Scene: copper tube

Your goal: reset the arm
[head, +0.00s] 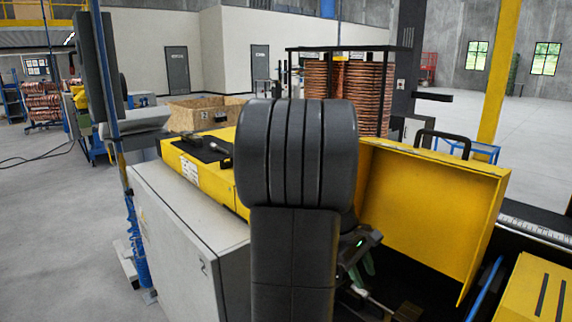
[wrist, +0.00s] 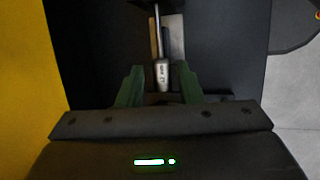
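My gripper (wrist: 159,70) shows in the wrist view with its two green fingers spread apart. A metal rod-like part (wrist: 162,76) with a pale, marked end lies between and beyond the fingers, with a gap on each side. In the head view my arm fills the centre, and my gripper (head: 366,266) is low, right of the arm, inside the machine's open yellow housing. A pale rod (head: 372,300) shows just below it. My arm hides part of the housing.
The yellow open cover (head: 430,215) stands right of my gripper, and a grey cabinet (head: 185,230) stands left. A dark tool (head: 222,142) lies on the yellow machine top. A wooden box (head: 190,115) and a rack of copper coils (head: 365,95) stand behind. Floor is free at far left.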

